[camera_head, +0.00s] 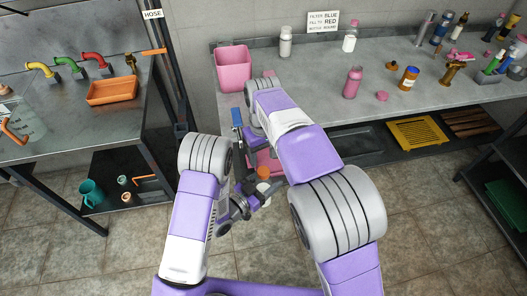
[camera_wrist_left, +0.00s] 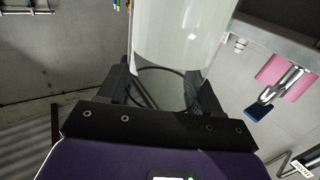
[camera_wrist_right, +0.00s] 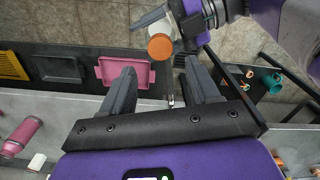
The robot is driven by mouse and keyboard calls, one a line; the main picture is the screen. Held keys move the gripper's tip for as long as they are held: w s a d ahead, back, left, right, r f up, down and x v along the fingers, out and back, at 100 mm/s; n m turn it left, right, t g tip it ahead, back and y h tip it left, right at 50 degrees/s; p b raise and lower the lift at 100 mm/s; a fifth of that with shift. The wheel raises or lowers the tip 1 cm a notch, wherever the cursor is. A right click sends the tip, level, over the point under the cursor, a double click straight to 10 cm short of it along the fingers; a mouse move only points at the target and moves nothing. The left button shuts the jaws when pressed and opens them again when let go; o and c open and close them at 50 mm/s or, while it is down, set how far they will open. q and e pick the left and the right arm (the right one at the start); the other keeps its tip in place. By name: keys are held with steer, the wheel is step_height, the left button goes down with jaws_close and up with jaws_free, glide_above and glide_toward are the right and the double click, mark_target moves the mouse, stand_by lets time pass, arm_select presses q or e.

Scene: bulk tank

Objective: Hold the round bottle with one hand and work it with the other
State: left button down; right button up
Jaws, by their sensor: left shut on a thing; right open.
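The round bottle is white with an orange cap (camera_head: 263,172). My left gripper (camera_head: 251,195) is shut on its white body (camera_wrist_left: 185,38), which fills the space between the fingers in the left wrist view. In the right wrist view the orange cap (camera_wrist_right: 160,46) faces me, beyond my right fingertips. My right gripper (camera_wrist_right: 158,68) is open with nothing held between its fingers; the cap is apart from them. In the head view the right arm hides part of the right gripper (camera_head: 256,143).
A counter (camera_head: 320,85) carries a pink bin (camera_head: 234,68), a pink bottle (camera_head: 352,82) and several other bottles. A blue-handled tap (camera_head: 237,117) juts from its edge near my grippers. A pink tray (camera_wrist_right: 140,70) lies below. A steel table (camera_head: 60,120) stands at left.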

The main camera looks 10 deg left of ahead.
mark_target(263, 171)
steer(key=shift+r+n, duration=0.15)
steer(key=shift+n, duration=0.55)
steer(key=shift+f, duration=4)
steer(key=c, duration=1.1)
steer(key=m, duration=0.5)
steer(key=o, duration=1.2)
